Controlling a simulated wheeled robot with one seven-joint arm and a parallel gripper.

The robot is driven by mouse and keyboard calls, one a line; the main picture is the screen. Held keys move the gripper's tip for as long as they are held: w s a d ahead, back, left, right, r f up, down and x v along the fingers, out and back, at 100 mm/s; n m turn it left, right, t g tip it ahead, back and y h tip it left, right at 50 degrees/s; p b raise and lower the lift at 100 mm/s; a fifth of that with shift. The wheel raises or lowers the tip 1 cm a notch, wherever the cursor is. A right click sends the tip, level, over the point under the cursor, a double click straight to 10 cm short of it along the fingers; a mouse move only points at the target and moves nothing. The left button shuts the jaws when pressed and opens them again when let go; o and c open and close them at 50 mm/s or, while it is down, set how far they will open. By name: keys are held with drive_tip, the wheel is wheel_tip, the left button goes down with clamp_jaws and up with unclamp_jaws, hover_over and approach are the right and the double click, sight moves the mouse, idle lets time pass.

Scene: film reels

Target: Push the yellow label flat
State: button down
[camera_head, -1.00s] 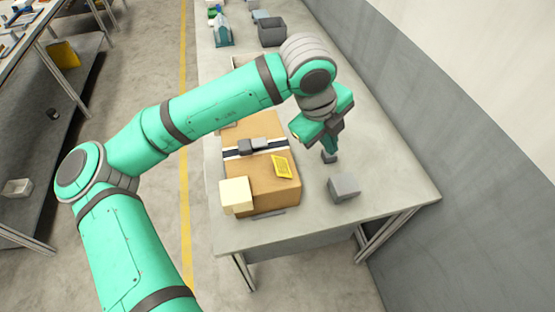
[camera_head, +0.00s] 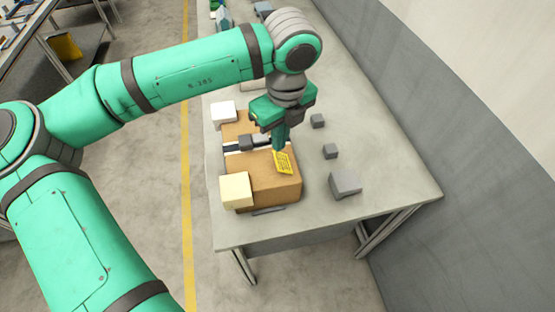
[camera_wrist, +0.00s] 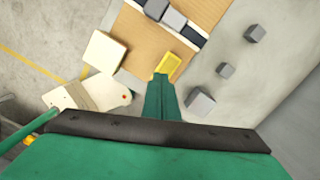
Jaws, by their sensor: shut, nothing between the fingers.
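The yellow label (camera_head: 283,162) lies at the right side of the top of a brown cardboard box (camera_head: 262,190) on the table. It also shows in the wrist view (camera_wrist: 168,64), partly hidden by my fingers. My gripper (camera_head: 279,148) is shut and empty, pointing down, with its fingertips at the label's far end. In the wrist view the fingertips (camera_wrist: 160,77) overlap the label's near edge. I cannot tell whether they touch it or whether the label is fully flat.
A cream block (camera_head: 236,190) stands at the box's near left corner and a white block (camera_head: 223,112) at its far left. A grey device (camera_head: 247,142) sits on the dark strap. Several grey cubes (camera_head: 345,183) stand right of the box. The table's right side is otherwise clear.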

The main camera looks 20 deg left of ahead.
sight(280, 165)
drive_tip(key=shift+w+f, duration=0.15)
drive_tip(key=shift+f, duration=1.4)
drive_tip(key=shift+w+f, duration=0.1)
drive_tip(key=shift+f, duration=1.45)
drive_tip(key=shift+f, duration=1.35)
drive_tip(key=shift+s+d+r, duration=0.15)
drive_tip(key=shift+s, duration=0.05)
drive_tip(key=shift+s+d+r, duration=0.2)
drive_tip(key=shift+s+d, duration=0.15)
drive_tip(key=shift+d, duration=0.2)
drive_tip(key=shift+s+d+r, duration=0.2)
drive_tip(key=shift+s+d, duration=0.1)
drive_tip(key=shift+d, duration=0.2)
